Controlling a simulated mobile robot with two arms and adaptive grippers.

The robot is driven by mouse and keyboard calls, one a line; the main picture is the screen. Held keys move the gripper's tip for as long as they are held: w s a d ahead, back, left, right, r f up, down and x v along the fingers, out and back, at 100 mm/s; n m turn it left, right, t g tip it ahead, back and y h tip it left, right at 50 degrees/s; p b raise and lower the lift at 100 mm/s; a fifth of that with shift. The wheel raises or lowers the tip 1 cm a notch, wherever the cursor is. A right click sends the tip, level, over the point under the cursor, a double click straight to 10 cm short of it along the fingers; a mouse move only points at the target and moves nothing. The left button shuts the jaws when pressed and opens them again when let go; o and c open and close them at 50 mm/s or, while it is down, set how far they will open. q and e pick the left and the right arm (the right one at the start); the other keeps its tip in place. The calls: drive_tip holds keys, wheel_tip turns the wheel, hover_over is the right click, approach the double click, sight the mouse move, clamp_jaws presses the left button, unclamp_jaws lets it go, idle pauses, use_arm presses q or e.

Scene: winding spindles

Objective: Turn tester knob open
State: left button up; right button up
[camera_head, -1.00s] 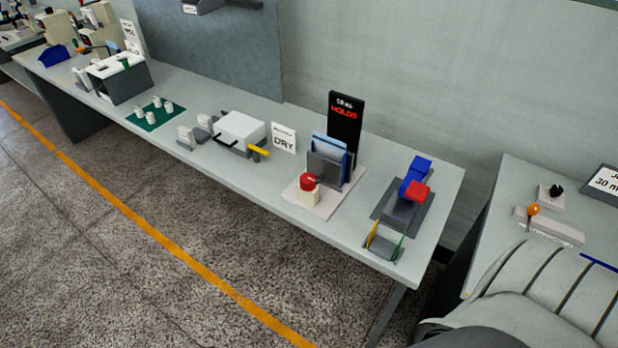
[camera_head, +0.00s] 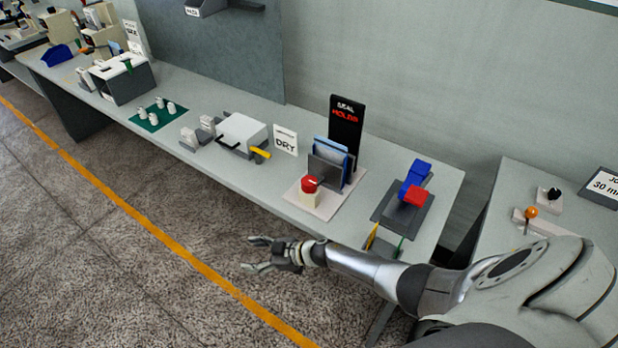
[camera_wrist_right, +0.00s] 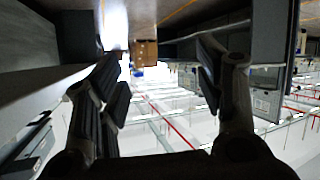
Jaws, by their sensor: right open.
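A red knob (camera_head: 310,184) sits on a cream block on a pale plate (camera_head: 322,209), in front of a dark sign reading "SEAL HOLDS" (camera_head: 345,125). My right gripper (camera_head: 250,254) is open and empty, in front of the bench's front edge over the floor, left of and below the knob in the head view, and apart from it. Its spread fingers also show in the right wrist view (camera_wrist_right: 163,67), with nothing between them. The knob cannot be made out in the wrist view. My left gripper is not in view.
Blue and grey panels (camera_head: 328,160) stand behind the knob. To its right is a dark plate with a blue and red device (camera_head: 415,195). A white box with a yellow handle (camera_head: 243,133) and a DRY sign (camera_head: 285,141) stand to the left. My forearm crosses the bench's near right corner.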

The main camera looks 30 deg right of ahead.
drive_tip(key=w+a+r+n+g+y, duration=0.1)
drive_tip(key=w+r+n+g+y, duration=0.2)
drive_tip(key=r, duration=0.7)
wheel_tip(320, 180, up, 16)
drive_tip(key=g+h+p, duration=0.3)
drive_tip(key=g+h, duration=0.4)
drive_tip(key=h, duration=0.5)
hover_over(309, 180)
wheel_tip(309, 180, down, 9)
drive_tip(key=shift+r+p, duration=0.1)
drive_tip(key=shift+p, duration=0.6)
drive_tip(key=shift+f, duration=0.8)
drive_tip(key=c, duration=1)
